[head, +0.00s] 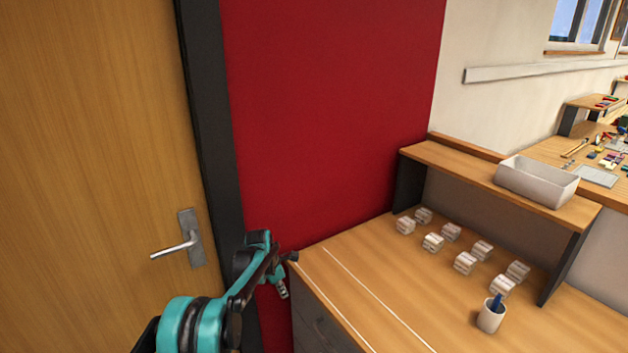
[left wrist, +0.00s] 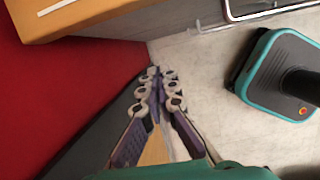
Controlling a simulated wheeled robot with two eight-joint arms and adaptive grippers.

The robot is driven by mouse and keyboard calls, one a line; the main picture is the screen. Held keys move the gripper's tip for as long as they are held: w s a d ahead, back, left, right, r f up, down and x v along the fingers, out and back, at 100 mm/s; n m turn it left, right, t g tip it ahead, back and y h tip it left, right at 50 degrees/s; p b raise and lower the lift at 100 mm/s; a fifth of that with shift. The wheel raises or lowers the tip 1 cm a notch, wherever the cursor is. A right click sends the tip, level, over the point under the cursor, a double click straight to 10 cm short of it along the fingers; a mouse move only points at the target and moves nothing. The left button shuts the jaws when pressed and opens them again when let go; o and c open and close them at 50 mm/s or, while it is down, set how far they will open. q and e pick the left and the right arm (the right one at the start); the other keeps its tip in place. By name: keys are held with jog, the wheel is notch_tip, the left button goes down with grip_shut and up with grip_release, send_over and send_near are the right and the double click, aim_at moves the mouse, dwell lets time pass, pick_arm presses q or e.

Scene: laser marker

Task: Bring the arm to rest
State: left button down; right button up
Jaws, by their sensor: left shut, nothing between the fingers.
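My left arm, teal and black, comes in at the bottom of the head view, in front of the door and red wall. Its gripper (head: 283,291) hangs down beside the left end of the wooden table, small in this view. In the left wrist view the gripper (left wrist: 158,76) shows two jointed fingers with their tips together, empty, over the pale floor. It touches nothing that I can make out. My right gripper is not in view.
The wooden table (head: 400,290) holds several white blocks (head: 433,242) and a white cup (head: 490,318) with a blue item. A shelf (head: 450,165) carries a grey bin (head: 537,181). The door (head: 90,150) has a metal handle (head: 178,246).

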pick_arm(q)
jog(key=s+a+r+m+t+y, duration=0.1)
jog(key=s+a+r+m+t, duration=0.15)
jog(key=s+r+m, duration=1.3)
jog(key=s+a+m+t+y, duration=0.1)
jog(key=s+m, duration=0.8)
jog(key=s, duration=1.5)
jog(key=shift+a+r+t, duration=0.3)
jog(key=shift+a+t, duration=0.25)
jog(key=shift+t, duration=0.4)
